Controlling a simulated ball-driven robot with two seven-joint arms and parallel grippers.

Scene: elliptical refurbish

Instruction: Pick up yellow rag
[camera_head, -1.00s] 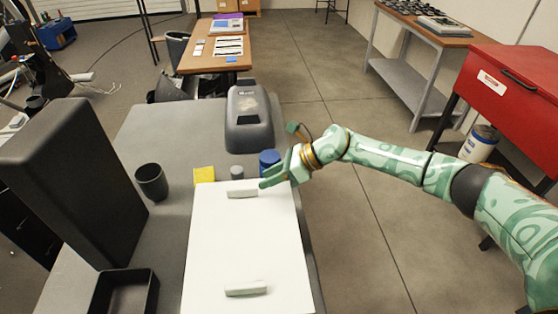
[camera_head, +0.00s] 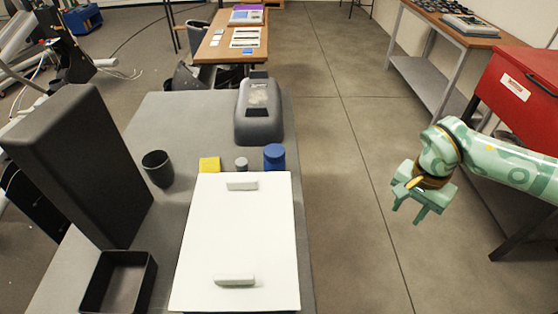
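The yellow rag (camera_head: 209,164) is a small yellow square on the grey table (camera_head: 185,115), just behind the back left corner of a white board. It lies between a dark cup and a small grey cylinder. My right gripper (camera_head: 410,213) is over the floor, to the right of the table and well apart from the rag. Its two fingers are spread and nothing is between them. My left gripper is not in view.
The white board (camera_head: 240,228) with two pale handles covers the front of the table. Nearby are the dark cup (camera_head: 157,168), grey cylinder (camera_head: 241,164), blue container (camera_head: 274,157), dark machine (camera_head: 258,112), tall black box (camera_head: 82,165) and black tray (camera_head: 120,284).

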